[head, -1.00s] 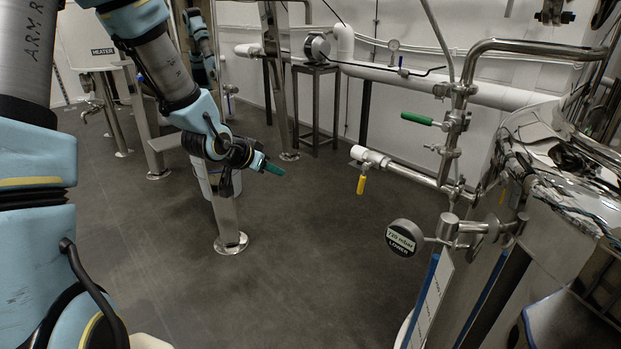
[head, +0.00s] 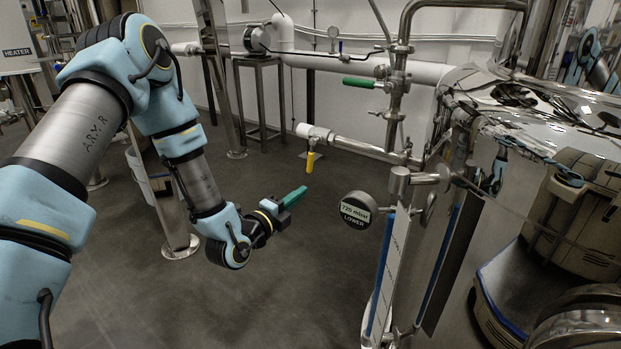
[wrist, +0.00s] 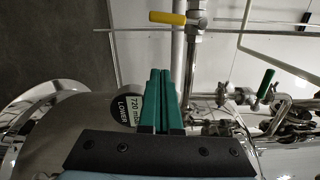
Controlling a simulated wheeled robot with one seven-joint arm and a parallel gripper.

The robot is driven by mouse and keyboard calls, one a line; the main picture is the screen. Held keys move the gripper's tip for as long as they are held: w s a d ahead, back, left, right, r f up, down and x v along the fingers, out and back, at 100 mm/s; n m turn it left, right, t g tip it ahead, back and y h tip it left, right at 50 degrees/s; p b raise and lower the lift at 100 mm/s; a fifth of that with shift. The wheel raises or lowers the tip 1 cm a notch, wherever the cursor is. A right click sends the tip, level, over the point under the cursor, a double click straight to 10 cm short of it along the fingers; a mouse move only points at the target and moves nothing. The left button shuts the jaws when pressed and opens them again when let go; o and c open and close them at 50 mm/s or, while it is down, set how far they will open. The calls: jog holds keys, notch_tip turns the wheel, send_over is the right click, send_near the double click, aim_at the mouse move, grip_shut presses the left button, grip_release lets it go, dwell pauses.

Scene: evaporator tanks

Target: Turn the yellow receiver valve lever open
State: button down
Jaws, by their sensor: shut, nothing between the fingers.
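The yellow lever (head: 310,161) hangs down from a valve on a white-capped horizontal steel pipe in the head view. In the wrist view the yellow lever (wrist: 168,18) shows at the top, beyond the fingertips and apart from them. My gripper (head: 302,192) has green fingers, shut and empty, below and slightly left of the lever in the head picture. In the wrist view my gripper (wrist: 160,72) points up the picture, its two fingers side by side.
A round gauge reading 720 mbar LOWER (head: 356,210) stands right of my gripper. A green-handled valve (head: 360,82) sits above the yellow one. A shiny steel tank (head: 490,235) fills the right side. The floor (head: 290,280) below my gripper is clear.

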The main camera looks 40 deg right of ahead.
aim_at(311, 171)
jog(key=w+d, duration=0.2)
jog(key=d, duration=0.1)
jog(key=w+d+b, duration=0.1)
jog(key=w+d, duration=0.1)
jog(key=d, duration=0.1)
jog(key=w+d+b, duration=0.1)
jog(key=w+d, duration=0.1)
jog(key=d, duration=0.1)
jog(key=shift+w+d+r, duration=0.2)
jog(key=shift+w+r, duration=0.05)
jog(key=shift+w, duration=0.15)
